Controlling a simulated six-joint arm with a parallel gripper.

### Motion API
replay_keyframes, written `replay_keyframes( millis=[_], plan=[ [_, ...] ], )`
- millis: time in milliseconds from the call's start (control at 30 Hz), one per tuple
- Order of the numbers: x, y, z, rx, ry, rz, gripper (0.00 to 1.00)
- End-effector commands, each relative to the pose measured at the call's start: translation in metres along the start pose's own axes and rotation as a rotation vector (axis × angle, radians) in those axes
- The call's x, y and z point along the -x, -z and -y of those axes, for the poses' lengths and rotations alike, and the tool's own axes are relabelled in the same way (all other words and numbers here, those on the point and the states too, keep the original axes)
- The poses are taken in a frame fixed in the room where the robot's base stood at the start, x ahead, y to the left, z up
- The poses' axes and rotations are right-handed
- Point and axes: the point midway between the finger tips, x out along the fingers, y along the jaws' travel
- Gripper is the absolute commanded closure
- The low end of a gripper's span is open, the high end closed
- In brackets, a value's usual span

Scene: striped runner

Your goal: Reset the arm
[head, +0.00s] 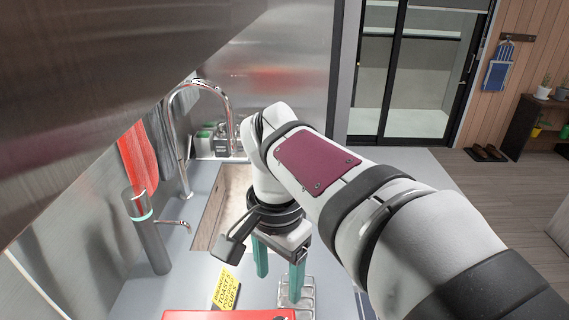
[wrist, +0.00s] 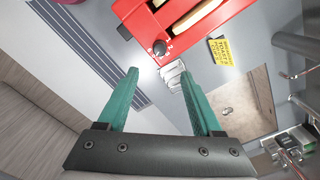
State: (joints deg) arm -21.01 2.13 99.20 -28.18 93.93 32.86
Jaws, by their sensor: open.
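My gripper (head: 279,287) hangs fingers-down over the counter, beside the sink, with its teal fingers spread and nothing between them. In the wrist view my gripper (wrist: 159,74) also shows two separated fingers. My white arm reaches in from the lower right of the head view. A clear ribbed object (head: 306,291) stands on the counter behind the right finger; the finger partly hides it, and I cannot tell whether they touch. It also shows near the fingertips in the wrist view (wrist: 171,76).
A red toaster (wrist: 190,32) with bread in its slots stands beyond the fingertips. A yellow lettered card (head: 226,287) is beside it. The sink (head: 207,215), tall faucet (head: 183,160) and grey cylinder (head: 150,240) are left. A striped runner (wrist: 92,52) lies on the counter.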

Motion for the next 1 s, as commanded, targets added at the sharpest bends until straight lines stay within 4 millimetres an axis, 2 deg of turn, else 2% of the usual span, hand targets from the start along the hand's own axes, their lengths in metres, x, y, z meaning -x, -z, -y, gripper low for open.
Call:
replay_keyframes(
  millis=[100,200,500,567,633,700,800,900,1000],
  plan=[
    [0.02,0.001,0.001,0.0,0.001,-0.002,0.33],
    [0.027,0.0,0.0,0.0,0.0,0.0,0.33],
    [0.027,0.0,-0.003,0.002,-0.001,0.003,0.33],
    [0.022,-0.002,-0.021,0.019,0.002,0.013,0.33],
    [0.006,-0.01,-0.059,0.063,0.015,0.04,0.33],
    [-0.018,-0.025,-0.1,0.113,0.042,0.066,0.33],
    [-0.054,-0.052,-0.144,0.169,0.082,0.093,0.33],
    [-0.08,-0.072,-0.166,0.202,0.111,0.102,0.33],
    [-0.089,-0.08,-0.173,0.215,0.121,0.105,0.33]
  ],
)
